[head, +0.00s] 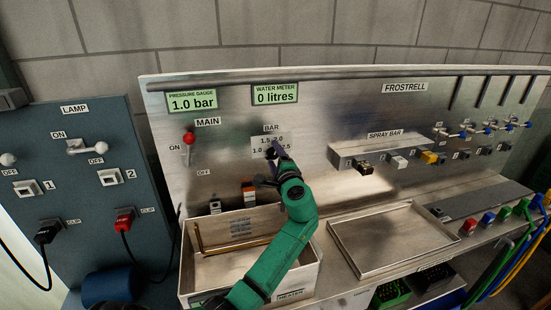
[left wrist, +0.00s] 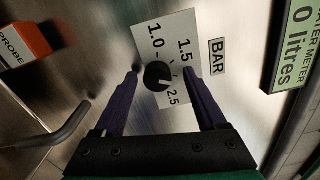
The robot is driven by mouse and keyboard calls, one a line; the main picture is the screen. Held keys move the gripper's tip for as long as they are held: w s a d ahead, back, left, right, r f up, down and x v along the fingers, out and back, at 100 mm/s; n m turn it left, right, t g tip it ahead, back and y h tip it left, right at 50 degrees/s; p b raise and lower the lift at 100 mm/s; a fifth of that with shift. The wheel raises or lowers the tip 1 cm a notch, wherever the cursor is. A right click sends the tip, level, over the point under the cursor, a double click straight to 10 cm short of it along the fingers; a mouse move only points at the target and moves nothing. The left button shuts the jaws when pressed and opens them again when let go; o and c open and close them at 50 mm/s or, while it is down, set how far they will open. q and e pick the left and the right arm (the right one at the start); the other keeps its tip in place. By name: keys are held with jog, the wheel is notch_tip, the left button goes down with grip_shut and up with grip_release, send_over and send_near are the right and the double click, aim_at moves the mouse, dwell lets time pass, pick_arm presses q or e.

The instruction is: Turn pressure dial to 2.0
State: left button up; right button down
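The pressure dial is a black round knob (left wrist: 157,76) on a white plate marked 1.0, 1.5 and 2.5 in the left wrist view; the 2.0 mark seems hidden behind a finger there. In the head view its plate (head: 259,143) sits under the BAR label, partly covered by my gripper. My left gripper (left wrist: 162,73) is open, with one purple finger on each side of the knob and gaps visible. I cannot tell for sure where the knob's pale mark points. The pressure gauge (head: 192,101) reads 1.0 bar. My right gripper is not in view.
The MAIN lever (head: 189,139) with a red ball is left of the dial. An orange PROBE block (left wrist: 24,44) is near the left finger. A metal heater basin (head: 200,271) lies below my arm, an empty tray (head: 390,240) to its right. The spray bar ledge (head: 345,153) juts out at right.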

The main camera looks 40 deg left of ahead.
pick_arm(q)
jog(key=shift+s+d+f, duration=0.1)
jog(key=shift+d+f, duration=0.15)
jog(key=b+v, duration=0.5)
jog(key=v, duration=0.9)
jog(key=shift+r+b, duration=0.15)
jog(key=shift+b, duration=0.25)
jog(key=shift+a, duration=0.1)
